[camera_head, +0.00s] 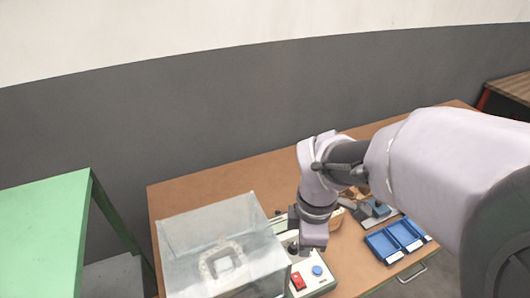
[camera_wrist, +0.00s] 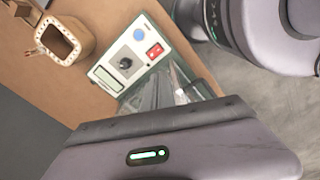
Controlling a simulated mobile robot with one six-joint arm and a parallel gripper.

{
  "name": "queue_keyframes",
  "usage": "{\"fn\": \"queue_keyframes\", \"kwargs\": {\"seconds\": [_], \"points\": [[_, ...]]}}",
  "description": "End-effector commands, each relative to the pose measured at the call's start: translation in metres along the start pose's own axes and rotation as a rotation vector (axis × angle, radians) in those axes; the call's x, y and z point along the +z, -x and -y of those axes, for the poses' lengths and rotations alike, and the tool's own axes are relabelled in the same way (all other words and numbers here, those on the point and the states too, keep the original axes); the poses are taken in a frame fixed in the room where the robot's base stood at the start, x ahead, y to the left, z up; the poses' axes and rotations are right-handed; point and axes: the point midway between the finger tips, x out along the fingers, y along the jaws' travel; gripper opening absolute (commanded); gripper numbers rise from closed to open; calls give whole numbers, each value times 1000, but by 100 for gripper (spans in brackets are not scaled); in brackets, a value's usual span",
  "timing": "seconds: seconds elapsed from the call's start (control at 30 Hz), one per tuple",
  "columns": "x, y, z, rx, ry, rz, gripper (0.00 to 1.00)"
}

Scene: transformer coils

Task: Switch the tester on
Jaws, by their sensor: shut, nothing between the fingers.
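The tester (camera_head: 322,284) is a pale box with a green edge on the table, partly behind my gripper in the head view. Its panel also shows in the wrist view (camera_wrist: 112,72), with a red switch (camera_wrist: 154,51), a blue round button (camera_wrist: 138,33), a black knob (camera_wrist: 125,63) and a grey display (camera_wrist: 108,79). The red switch shows in the head view too (camera_head: 298,281). My gripper (camera_head: 312,240) is over the tester's far side, shut and empty. In the wrist view its body fills the bottom; its fingertips are hard to make out. I cannot tell the switch's position.
A clear box (camera_head: 185,222) with a pale ring-shaped core inside stands just left of the tester. Blue trays (camera_head: 395,240) lie to the right. A wooden coil former (camera_wrist: 62,38) stands near the tester. A green surface (camera_head: 40,225) is at the far left.

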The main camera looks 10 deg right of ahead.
Motion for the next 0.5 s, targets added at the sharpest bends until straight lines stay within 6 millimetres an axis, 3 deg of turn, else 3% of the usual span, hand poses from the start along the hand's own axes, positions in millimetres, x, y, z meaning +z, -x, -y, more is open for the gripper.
{"fn": "queue_keyframes", "kwargs": {"seconds": [0.1,0.2,0.5], "points": [[2,-22,-8,-83,292,34,0],[2,-34,-11,-121,436,41,0],[3,-38,-12,-133,488,42,0]]}}
